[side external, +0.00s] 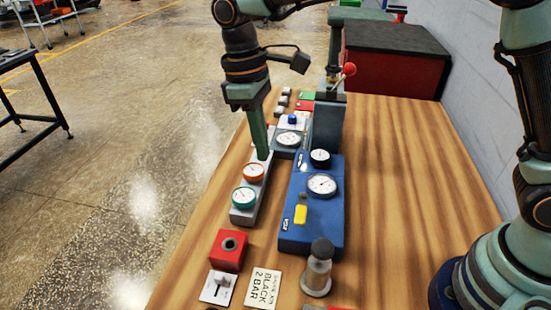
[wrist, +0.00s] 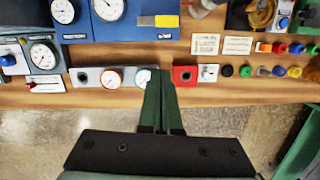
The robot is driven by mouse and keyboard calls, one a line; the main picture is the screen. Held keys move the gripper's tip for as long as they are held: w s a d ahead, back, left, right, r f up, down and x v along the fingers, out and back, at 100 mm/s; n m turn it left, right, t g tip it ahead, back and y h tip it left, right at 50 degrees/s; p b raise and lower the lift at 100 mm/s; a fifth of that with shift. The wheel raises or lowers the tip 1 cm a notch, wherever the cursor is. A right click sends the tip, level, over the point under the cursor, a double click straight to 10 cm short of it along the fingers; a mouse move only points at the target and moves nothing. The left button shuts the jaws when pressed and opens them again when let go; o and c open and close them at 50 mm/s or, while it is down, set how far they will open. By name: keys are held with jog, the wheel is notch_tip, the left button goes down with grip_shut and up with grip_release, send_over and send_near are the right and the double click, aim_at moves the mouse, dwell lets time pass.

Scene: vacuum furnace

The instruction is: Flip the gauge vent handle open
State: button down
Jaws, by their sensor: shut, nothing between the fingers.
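A yellow-tipped handle (side external: 300,213) lies on the blue gauge panel (side external: 322,222), below a round white dial (side external: 321,185). No label names it as the gauge vent handle. It also shows at the top of the wrist view as a yellow bar (wrist: 166,21) on a grey stem. My gripper (side external: 262,156) points down over the grey gauge strip beside the panel, left of the handle and apart from it. Its green fingers (wrist: 160,74) are together and empty. They partly cover the teal-rimmed gauge (wrist: 141,77) in the wrist view.
An orange-rimmed gauge (side external: 253,172) is close to my fingertips. A red block (side external: 230,250), a black-knobbed post (side external: 318,270) and a label plate (side external: 262,287) stand nearer the camera. A red-ball lever (side external: 348,69) rises behind the panel. The wooden bench (side external: 420,210) is clear at right.

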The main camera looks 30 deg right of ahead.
aim_at(302, 208)
jog(key=a+f, duration=0.1)
jog(key=a+f+n, duration=0.1)
jog(key=a, duration=0.1)
jog(key=shift+s+f+g+h, duration=0.15)
jog(key=shift+f+g+h, duration=0.05)
jog(key=shift+g+h, duration=0.2)
jog(key=shift+s+d+f, duration=0.75)
jog(key=shift+f, duration=0.85)
jog(key=shift+s+d+f, duration=0.75)
jog(key=shift+d+f, duration=0.05)
jog(key=shift+f, duration=0.85)
jog(key=shift+s+d+f, duration=0.75)
jog(key=shift+f, duration=0.85)
